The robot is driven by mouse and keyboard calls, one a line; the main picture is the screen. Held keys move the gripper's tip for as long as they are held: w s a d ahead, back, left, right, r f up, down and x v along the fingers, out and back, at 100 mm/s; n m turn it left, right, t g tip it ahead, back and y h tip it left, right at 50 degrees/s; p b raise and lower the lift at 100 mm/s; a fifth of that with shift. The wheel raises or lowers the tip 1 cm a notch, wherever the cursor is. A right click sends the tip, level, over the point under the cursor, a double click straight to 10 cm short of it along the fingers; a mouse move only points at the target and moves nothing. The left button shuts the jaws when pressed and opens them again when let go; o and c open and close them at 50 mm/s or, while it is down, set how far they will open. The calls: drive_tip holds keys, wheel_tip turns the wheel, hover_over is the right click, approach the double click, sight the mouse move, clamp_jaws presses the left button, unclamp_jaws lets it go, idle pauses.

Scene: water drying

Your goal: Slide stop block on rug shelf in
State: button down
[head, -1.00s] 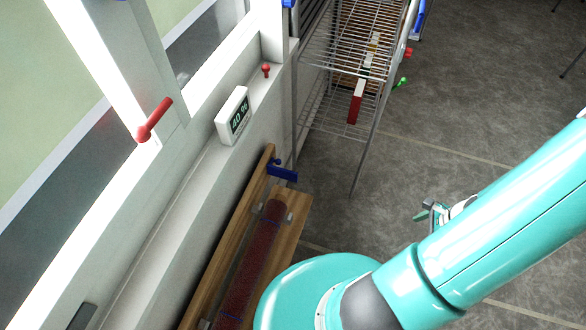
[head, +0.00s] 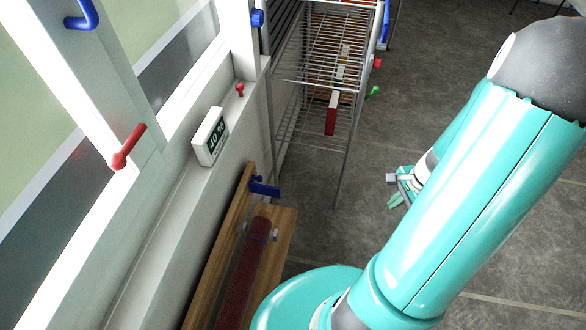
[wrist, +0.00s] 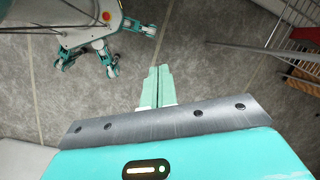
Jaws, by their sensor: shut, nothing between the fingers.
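The blue stop block (head: 264,188) sits at the far end of the wooden rug shelf (head: 282,226), beside its upright back board. A dark red rolled rug (head: 240,275) lies along the shelf, held by small grey brackets. In the head view my teal arm crosses the right side, away from the shelf. In the wrist view my gripper (wrist: 159,72) has its pale green fingers together, with nothing between them, above grey floor. The stop block does not show in the wrist view.
A wire rack (head: 345,150) holding a red box (head: 331,113) stands beyond the shelf; its edge shows in the wrist view (wrist: 305,50). A window sill with a white display (head: 210,136) and a red handle (head: 128,147) runs along the left. Grey floor is clear between rack and arm.

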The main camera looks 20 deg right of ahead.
drive_tip(key=w+a+r+n+h, duration=0.1)
drive_tip(key=w+a+r+n, duration=0.4)
drive_tip(key=r, duration=0.3)
drive_tip(key=w+a+r+n+h, duration=0.15)
drive_tip(key=a+r+n, duration=0.25)
drive_tip(key=a+r, duration=0.4)
drive_tip(key=s+a+r+n+t, duration=0.2)
drive_tip(key=a+r+n, duration=0.2)
drive_tip(key=a+r, duration=0.3)
drive_tip(key=s+a+r+n+t, duration=0.2)
drive_tip(key=a+r+n, duration=0.3)
drive_tip(key=a+r, duration=0.1)
drive_tip(key=shift+s+a+r+n, duration=0.3)
drive_tip(key=shift+s+a+r, duration=0.1)
drive_tip(key=shift+r, duration=0.1)
drive_tip(key=shift+a, duration=0.2)
